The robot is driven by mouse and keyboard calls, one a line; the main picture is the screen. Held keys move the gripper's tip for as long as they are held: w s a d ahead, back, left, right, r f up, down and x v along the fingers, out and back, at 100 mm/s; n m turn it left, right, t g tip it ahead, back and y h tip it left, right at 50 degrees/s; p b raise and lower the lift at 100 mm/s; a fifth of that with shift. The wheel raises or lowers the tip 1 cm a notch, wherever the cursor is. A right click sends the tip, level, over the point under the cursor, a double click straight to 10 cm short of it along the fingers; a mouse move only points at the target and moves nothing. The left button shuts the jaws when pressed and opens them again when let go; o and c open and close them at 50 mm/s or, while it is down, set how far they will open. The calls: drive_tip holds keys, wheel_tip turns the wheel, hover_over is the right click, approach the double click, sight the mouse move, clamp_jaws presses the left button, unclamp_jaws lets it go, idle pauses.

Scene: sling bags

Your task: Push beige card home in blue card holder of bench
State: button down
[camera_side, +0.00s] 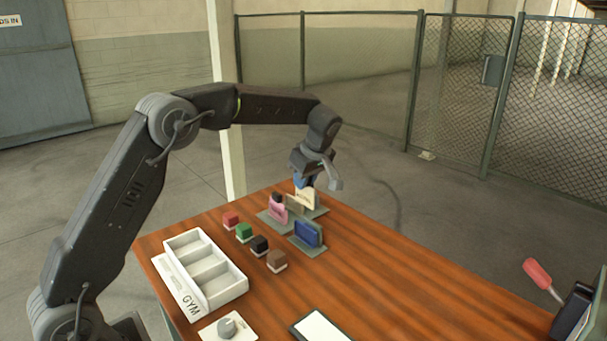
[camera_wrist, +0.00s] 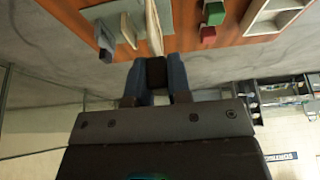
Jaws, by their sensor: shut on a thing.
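My gripper (camera_side: 306,182) is above the far end of the wooden bench, pointing down. It is shut on the beige card (camera_side: 306,199), which stands upright beneath it. In the wrist view the card (camera_wrist: 154,28) shows nearly edge-on beyond the blue fingers (camera_wrist: 157,80). The blue card holder (camera_side: 308,233) stands on a grey-green base nearer the camera, apart from the card. Whether the card's lower edge touches anything is hidden in the side view.
Pink (camera_side: 277,212), tan (camera_side: 295,204) and black (camera_side: 277,197) pieces stand close by the card. Red (camera_side: 231,219), green (camera_side: 244,231), black (camera_side: 259,244) and brown (camera_side: 277,260) blocks form a row. A white GYM tray (camera_side: 235,292) is at left.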

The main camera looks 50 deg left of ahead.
sight(304, 199)
drive_tip(key=shift+f, duration=0.1)
drive_tip(key=shift+f, duration=2.8)
drive_tip(key=shift+f, duration=2.7)
drive_tip(key=c, duration=1)
unclamp_jaws()
drive_tip(key=shift+w+r, duration=0.1)
